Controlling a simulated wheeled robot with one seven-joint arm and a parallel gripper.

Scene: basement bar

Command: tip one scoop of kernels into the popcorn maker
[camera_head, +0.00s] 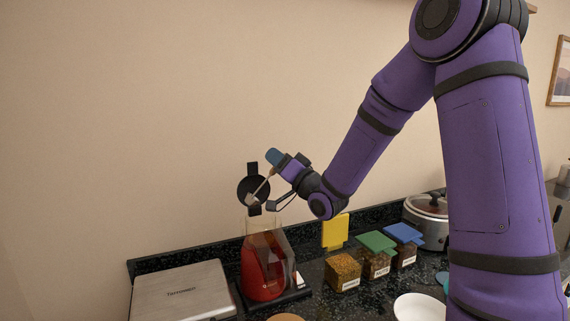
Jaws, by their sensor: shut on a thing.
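The popcorn maker (262,274) is red with a clear upper part (262,224) and stands on the counter left of centre. My gripper (276,178) is shut on a small pale scoop (252,199) above the popcorn maker. The scoop's head slants down to the left, over the clear top; its contents are too small to make out. A black disc (245,187) shows behind the scoop; I cannot tell what it belongs to. A clear box of orange-brown kernels (342,271) stands to the right, with its yellow lid (335,231) raised behind it.
Two more labelled boxes with a green lid (376,242) and a blue lid (404,233) stand to the right. A white bowl (420,308), a silver appliance (183,292) and a pot (428,211) also occupy the dark counter (318,298). My arm hides its right part.

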